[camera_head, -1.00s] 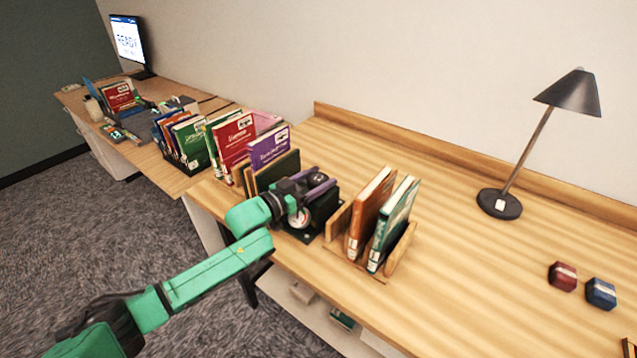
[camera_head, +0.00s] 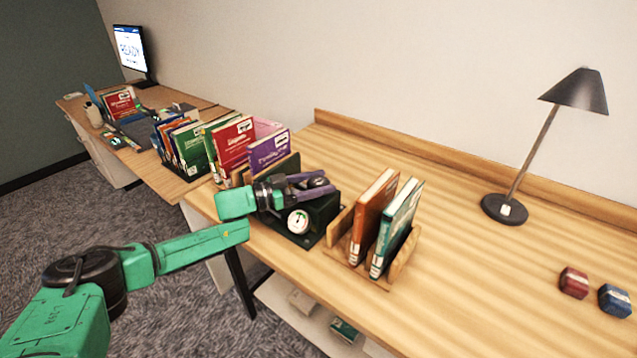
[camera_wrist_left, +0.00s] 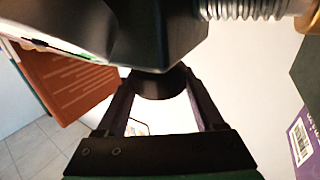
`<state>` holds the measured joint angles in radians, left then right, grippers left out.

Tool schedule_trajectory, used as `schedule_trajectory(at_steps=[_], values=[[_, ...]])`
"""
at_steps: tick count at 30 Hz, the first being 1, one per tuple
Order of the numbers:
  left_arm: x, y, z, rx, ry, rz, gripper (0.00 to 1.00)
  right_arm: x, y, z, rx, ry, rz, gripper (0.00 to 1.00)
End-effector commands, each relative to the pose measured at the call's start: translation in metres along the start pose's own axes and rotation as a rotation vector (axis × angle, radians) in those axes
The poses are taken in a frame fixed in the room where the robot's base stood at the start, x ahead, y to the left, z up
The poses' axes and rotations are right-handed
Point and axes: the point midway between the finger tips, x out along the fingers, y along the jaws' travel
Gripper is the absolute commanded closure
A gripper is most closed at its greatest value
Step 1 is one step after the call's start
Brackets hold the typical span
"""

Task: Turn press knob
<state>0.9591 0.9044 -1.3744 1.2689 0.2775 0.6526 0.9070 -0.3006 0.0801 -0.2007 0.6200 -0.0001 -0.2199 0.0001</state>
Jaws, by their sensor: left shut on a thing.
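The press is a dark green block (camera_head: 322,213) with a round white gauge (camera_head: 298,222) on its front, near the front edge of the desk. Its black knob (camera_head: 318,182) sits on top, between the fingers of my left gripper (camera_head: 308,186). In the left wrist view the round black knob (camera_wrist_left: 160,84) lies between the two fingers (camera_wrist_left: 162,100), under the dark press body (camera_wrist_left: 150,35). My left gripper is shut on the knob. My right gripper does not show.
A wooden rack (camera_head: 336,240) with an orange book (camera_head: 372,218) and a teal book (camera_head: 396,230) stands just right of the press. More books (camera_head: 268,150) stand behind it. A lamp (camera_head: 505,208) and red (camera_head: 573,283) and blue (camera_head: 614,300) blocks are farther right. The desk's middle is clear.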

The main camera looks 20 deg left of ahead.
Motion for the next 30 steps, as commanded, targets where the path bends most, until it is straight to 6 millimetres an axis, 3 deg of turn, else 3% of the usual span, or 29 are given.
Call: schedule_trajectory(at_steps=[2, 3, 5, 17, 30], values=[[0.000, -0.001, -0.002, 0.001, 0.003, -0.001, 0.86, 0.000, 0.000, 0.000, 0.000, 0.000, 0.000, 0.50], [0.000, -0.001, -0.002, 0.002, 0.003, -0.001, 0.23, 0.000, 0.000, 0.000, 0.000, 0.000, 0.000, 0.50], [0.000, -0.001, -0.002, 0.002, 0.003, -0.001, 0.01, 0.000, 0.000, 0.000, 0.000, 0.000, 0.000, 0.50], [-0.008, -0.001, 0.001, 0.000, 0.001, -0.003, 0.01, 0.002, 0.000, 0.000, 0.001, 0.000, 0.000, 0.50], [-0.100, -0.001, 0.004, 0.001, -0.002, -0.003, 0.01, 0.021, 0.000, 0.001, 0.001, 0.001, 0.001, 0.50]])
